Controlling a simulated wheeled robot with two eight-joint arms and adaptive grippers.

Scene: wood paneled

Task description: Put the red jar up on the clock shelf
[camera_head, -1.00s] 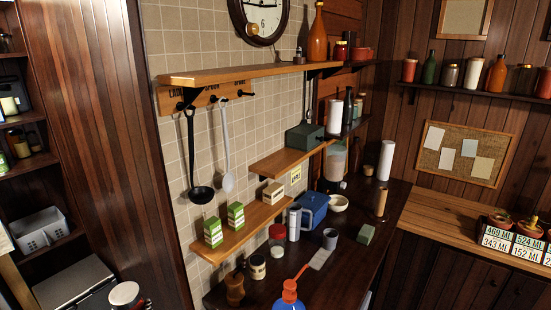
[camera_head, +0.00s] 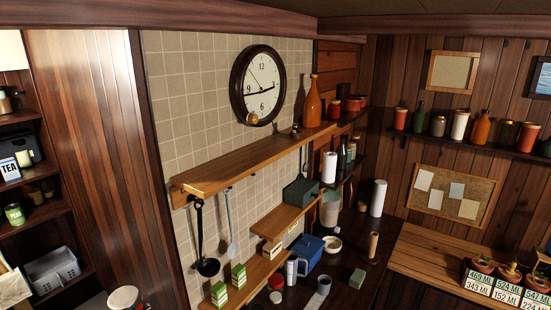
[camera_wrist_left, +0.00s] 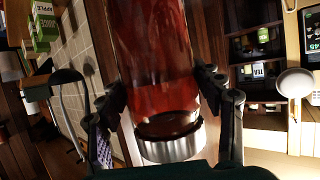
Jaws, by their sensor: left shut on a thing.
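The red jar (camera_wrist_left: 155,60) fills the middle of the left wrist view, with clear reddish sides and a silver lid at the lower end. My left gripper (camera_wrist_left: 163,92) is shut on it, with one dark finger on each side. The clock shelf (camera_head: 235,162) is the long wooden board below the round wall clock (camera_head: 258,86). My right gripper is not in view.
An orange bottle (camera_head: 312,103) stands toward the shelf's right end; its left and middle parts are bare. Ladles (camera_head: 206,265) hang beneath. A wood-paneled cabinet wall (camera_head: 95,150) is left.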

